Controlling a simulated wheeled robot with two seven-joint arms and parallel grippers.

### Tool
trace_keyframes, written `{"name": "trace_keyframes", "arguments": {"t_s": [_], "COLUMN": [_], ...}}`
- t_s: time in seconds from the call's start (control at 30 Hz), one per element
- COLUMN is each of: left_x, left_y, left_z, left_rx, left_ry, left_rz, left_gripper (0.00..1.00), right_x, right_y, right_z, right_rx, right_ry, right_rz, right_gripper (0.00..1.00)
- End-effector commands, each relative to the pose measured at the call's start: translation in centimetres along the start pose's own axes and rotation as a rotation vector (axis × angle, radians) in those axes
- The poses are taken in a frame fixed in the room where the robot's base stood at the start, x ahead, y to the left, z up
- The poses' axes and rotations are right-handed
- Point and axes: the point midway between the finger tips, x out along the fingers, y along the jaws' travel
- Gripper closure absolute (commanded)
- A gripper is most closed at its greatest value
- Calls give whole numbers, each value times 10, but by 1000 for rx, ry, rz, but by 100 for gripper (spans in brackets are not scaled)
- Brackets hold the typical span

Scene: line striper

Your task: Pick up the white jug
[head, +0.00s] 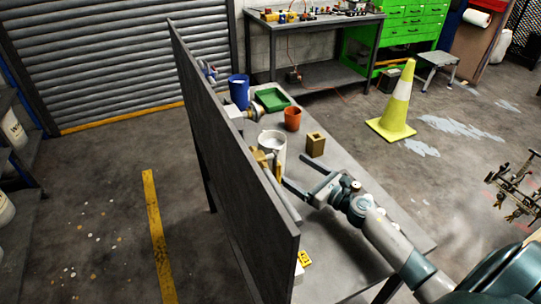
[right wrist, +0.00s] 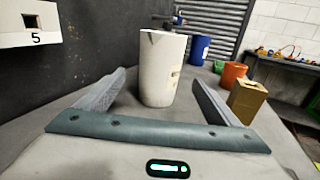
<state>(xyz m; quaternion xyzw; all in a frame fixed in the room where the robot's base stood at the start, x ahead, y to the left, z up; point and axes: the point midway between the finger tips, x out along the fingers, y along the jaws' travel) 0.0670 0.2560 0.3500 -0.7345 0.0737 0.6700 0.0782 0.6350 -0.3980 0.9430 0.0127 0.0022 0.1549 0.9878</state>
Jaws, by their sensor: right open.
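The white jug (head: 272,146) stands upright on the grey workbench, close to the dark upright panel. In the right wrist view the jug (right wrist: 163,68) is straight ahead, beyond and between my spread fingers. My right gripper (head: 299,174) is open and empty, low over the bench on the near side of the jug. In the right wrist view the two fingers (right wrist: 155,88) point towards the jug, with no contact that I can see. The jug's handle cannot be made out. My left gripper is not in view.
A tan block (head: 316,144) stands right of the jug, with an orange cup (head: 292,119), a blue container (head: 239,91) and a green tray (head: 272,99) beyond. The dark panel (head: 232,150) bounds the bench's left side. A yellow cone (head: 396,110) stands on the floor.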

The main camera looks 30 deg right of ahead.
Motion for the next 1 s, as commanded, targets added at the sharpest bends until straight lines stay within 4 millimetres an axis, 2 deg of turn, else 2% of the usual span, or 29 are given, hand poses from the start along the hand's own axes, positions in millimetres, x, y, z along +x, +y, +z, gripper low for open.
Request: {"name": "trace_keyframes", "arguments": {"t_s": [0.33, 0.5, 1.0], "left_x": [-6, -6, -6], "left_y": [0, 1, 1], "left_z": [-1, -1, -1], "left_rx": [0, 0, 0], "left_ry": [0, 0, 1], "left_rz": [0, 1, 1], "left_gripper": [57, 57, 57], "right_x": [46, 61, 68], "right_y": [0, 0, 0], "right_z": [2, 1, 0], "right_rx": [0, -1, 0], "right_ry": [-2, -1, -1], "right_rz": [0, 0, 0], "right_gripper": [14, 14, 14]}}
